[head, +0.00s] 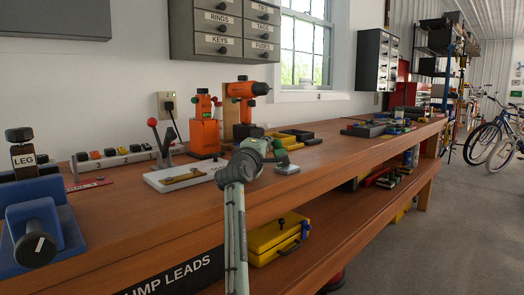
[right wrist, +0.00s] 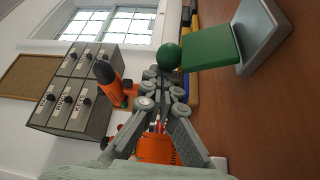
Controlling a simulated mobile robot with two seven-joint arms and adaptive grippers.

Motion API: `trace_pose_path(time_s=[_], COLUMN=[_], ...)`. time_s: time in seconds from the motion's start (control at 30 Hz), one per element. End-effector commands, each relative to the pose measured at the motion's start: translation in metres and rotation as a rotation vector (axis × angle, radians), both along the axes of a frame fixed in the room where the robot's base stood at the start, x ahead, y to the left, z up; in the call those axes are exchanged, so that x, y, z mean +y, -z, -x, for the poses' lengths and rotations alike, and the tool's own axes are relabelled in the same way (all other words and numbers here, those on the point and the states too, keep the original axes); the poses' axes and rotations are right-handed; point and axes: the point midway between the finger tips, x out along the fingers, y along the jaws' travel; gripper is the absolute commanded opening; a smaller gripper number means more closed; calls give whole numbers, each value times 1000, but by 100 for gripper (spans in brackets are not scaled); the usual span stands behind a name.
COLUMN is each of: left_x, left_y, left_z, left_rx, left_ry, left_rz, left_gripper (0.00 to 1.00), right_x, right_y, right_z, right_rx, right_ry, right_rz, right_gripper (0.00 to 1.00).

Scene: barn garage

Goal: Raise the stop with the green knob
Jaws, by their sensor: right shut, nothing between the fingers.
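The stop is a green flap (right wrist: 208,46) with a round green knob (right wrist: 168,56) at its free end. In the right wrist view it appears to stand up from a grey base plate (right wrist: 265,40). In the head view the base plate (head: 288,169) lies near the bench's front edge, and the green knob (head: 277,144) is partly hidden by my gripper. My right gripper (head: 262,149) is shut and empty, its fingertips (right wrist: 168,82) right beside the knob. I cannot tell whether they touch it. My left gripper is not in view.
A white board (head: 188,176) with a red-knobbed lever (head: 153,122) lies left of my right gripper. Orange tools (head: 205,134) stand behind it. A blue clamp (head: 38,236) is at the near left. The bench top (head: 335,155) to the right is mostly clear.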

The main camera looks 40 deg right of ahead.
Motion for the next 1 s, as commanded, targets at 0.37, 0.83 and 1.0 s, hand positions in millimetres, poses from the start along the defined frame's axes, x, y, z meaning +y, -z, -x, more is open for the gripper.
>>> trace_pose_path(time_s=[0.37,0.83,1.0], left_x=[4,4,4], left_y=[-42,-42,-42], left_z=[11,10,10], left_rx=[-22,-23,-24], left_ry=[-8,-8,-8], left_rz=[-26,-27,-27], left_gripper=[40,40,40], right_x=[-1,54,80], right_y=[-5,7,13], right_z=[10,43,60], right_rx=[-153,-152,-152], right_ry=[1,0,-1], right_rz=[-12,-14,-15], right_gripper=[0,0,0])
